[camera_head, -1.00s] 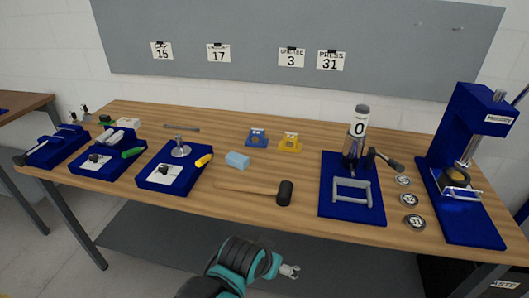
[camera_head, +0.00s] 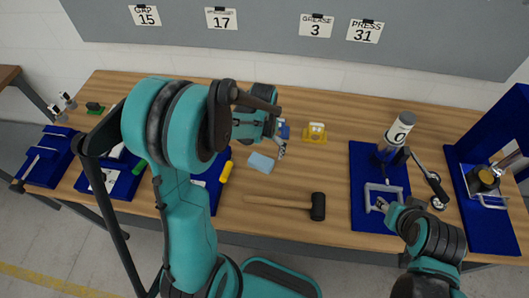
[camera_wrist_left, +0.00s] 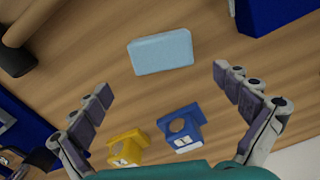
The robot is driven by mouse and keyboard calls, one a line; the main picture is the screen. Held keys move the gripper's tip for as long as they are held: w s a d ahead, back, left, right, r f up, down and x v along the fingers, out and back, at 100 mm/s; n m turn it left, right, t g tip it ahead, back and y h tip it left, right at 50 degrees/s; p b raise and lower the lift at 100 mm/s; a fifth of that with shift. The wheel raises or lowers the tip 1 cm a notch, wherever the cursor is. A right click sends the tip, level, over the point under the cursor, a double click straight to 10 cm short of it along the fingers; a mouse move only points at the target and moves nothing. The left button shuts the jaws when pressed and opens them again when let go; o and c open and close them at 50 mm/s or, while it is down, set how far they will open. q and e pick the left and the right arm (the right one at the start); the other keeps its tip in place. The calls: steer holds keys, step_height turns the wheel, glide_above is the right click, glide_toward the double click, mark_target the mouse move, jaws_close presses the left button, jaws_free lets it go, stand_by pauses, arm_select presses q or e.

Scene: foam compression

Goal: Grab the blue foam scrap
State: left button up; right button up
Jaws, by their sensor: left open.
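The blue foam scrap (camera_head: 261,162) is a small light-blue block lying on the wooden table, left of the mallet. My left gripper (camera_head: 283,142) is above the table just beyond and right of it in the head view. In the left wrist view the foam scrap (camera_wrist_left: 160,52) lies ahead of the spread fingertips of my left gripper (camera_wrist_left: 163,80), with nothing between them. My right gripper (camera_head: 379,205) is over the blue plate with the grey frame; its fingers are too small to read.
A mallet (camera_head: 300,203) lies in front of the foam. A yellow block (camera_head: 315,132) stands behind it, and a blue block (camera_wrist_left: 182,128) shows beside it in the left wrist view. A yellow-handled tool (camera_head: 226,172) is left. My left arm hides part of the blue trays.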

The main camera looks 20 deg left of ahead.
mark_target(262, 159)
arm_select(q)
steer(key=f, duration=0.2)
steer(key=f+b, duration=0.1)
steer(key=f, duration=0.3)
steer(key=shift+s+a+f+b, duration=0.25)
steer(key=shift+f+b, duration=0.05)
steer(key=shift+f, duration=0.05)
steer(key=c, duration=0.9)
